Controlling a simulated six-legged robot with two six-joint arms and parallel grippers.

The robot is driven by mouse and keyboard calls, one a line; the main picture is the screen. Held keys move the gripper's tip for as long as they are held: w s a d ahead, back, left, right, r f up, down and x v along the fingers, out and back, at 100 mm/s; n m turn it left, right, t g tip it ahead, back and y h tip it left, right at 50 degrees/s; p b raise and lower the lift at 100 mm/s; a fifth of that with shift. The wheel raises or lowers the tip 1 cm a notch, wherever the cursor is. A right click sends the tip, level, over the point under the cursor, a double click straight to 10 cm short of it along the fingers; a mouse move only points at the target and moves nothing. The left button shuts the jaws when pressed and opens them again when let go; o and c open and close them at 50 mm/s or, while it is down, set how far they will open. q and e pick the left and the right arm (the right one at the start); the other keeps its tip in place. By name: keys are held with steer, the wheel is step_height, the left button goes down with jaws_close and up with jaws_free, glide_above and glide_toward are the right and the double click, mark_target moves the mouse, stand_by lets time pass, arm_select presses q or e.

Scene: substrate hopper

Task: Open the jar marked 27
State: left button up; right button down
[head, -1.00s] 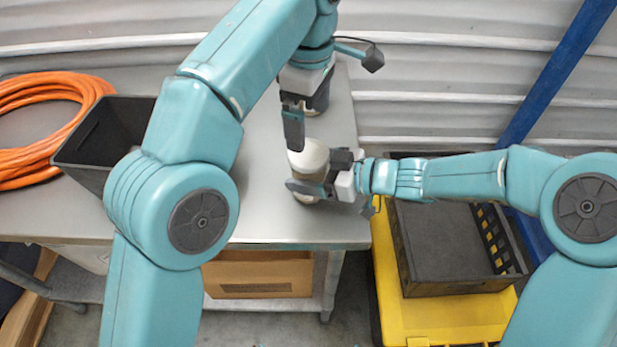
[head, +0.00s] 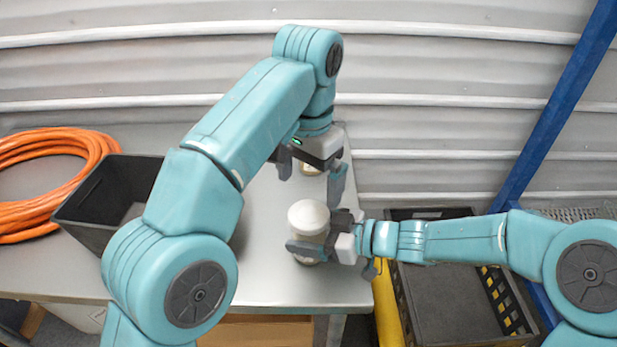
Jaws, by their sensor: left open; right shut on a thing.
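A jar with a rounded white lid (head: 309,217) stands on the grey table, near its right edge. My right gripper (head: 318,250) comes in from the right and is shut around the jar's body below the lid. No number can be read on the jar. My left gripper (head: 312,182) is open above and behind the lid, with its fingers pointing down and apart from it. A second pale object (head: 311,169) stands behind, mostly hidden by my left gripper; I cannot tell its marking.
A black open bin (head: 85,225) and a coiled orange hose (head: 40,160) are on the left of the table. A black crate (head: 445,300) stands lower, beyond the table's right edge. A blue post (head: 560,105) rises at the right. The table front (head: 285,285) is clear.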

mark_target(308, 214)
arm_select(q)
steer(key=m, duration=0.5)
steer(key=shift+m, duration=0.3)
steer(key=m, duration=0.9)
steer(key=shift+m, duration=0.4)
steer(key=m, duration=0.3)
steer(key=shift+f+m, duration=0.4)
step_height(308, 214, down, 7)
steer(key=shift+f, duration=0.1)
